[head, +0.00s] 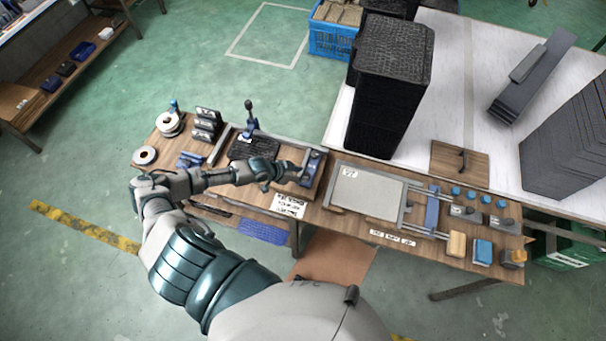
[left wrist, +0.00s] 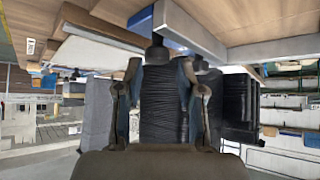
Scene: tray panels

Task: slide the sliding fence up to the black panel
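The sliding fence (head: 312,167) is a blue bar at the right end of the left fixture. The black panel (head: 255,147) lies flat in that fixture, left of the fence with a gap between them. My left gripper (head: 287,171) is at the fence, partly covering the gap. In the left wrist view, my left gripper (left wrist: 162,85) has its two fingers spread wide. A dark knob (left wrist: 157,52) stands on the blue fence (left wrist: 146,18) between and beyond the fingertips; I see no contact. My right gripper is not in view.
A blue-handled clamp (head: 250,122) stands behind the black panel. A second fixture with a grey panel (head: 367,192) and blue bar (head: 432,212) is to the right. A tall black stack (head: 388,95) rises behind the bench. Spools (head: 170,124) sit at the left end.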

